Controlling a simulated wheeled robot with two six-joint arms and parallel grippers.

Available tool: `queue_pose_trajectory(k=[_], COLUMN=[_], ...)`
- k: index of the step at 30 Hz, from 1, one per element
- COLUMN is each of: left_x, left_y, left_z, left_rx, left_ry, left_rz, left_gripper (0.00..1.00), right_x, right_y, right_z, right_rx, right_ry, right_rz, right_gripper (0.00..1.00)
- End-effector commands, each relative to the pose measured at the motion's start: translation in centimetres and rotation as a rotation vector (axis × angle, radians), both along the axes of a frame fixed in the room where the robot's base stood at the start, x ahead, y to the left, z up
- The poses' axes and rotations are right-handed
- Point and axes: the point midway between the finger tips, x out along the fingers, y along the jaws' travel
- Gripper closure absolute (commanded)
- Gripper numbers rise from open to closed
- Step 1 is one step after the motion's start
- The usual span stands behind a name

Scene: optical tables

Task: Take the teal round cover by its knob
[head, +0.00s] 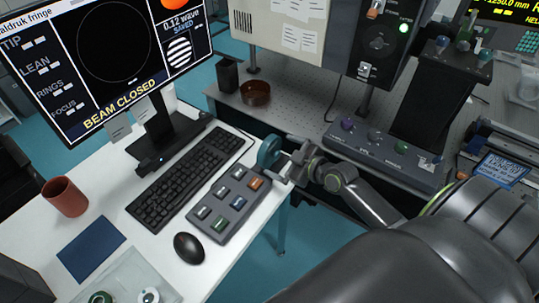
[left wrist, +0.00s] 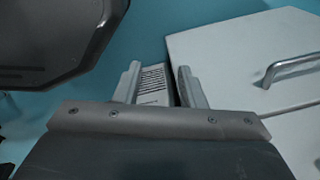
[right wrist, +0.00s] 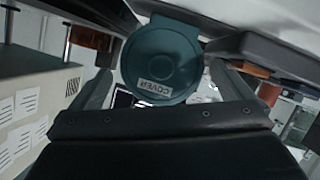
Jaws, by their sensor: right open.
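The teal round cover (head: 268,151) stands upright at the right edge of the white desk, beside the grey button box. In the right wrist view the cover (right wrist: 160,58) shows its round face with a "COVER" label, ahead of and between my fingers.
The button box (head: 229,203), keyboard (head: 187,176), mouse (head: 188,248) and monitor (head: 108,55) crowd the white desk (head: 165,255). A brown mug (head: 65,197) stands at left. The perforated optical table (head: 292,118) lies behind, with an amber dish (head: 256,92) on it.

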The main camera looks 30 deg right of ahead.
Motion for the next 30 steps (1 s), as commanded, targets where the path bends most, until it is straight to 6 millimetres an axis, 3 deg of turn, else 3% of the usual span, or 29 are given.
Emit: queue_pose_trajectory(k=[5, 15, 25, 30], left_x=[0.0, 0.0, 0.1, 0.1], left_y=[0.0, 0.0, 0.0, 0.0], left_z=[0.2, 0.9, 0.9, 0.9], left_rx=[0.0, 0.0, 0.0, 0.0], left_ry=[0.0, 0.0, -0.001, -0.001], left_rz=[0.0, 0.0, 0.0, 0.0], left_gripper=[0.64, 0.64, 0.64, 0.64], right_x=[0.9, 4.6, 5.1, 5.1], right_y=[0.3, 1.4, 1.5, 1.5], right_z=[-0.2, -1.7, -1.9, -1.9], right_rx=[0.002, 0.002, -0.001, -0.001], right_ry=[0.0, 0.0, 0.001, 0.001], right_rz=[-0.001, -0.001, 0.0, 0.0], right_gripper=[0.0, 0.0, 0.0, 0.22])
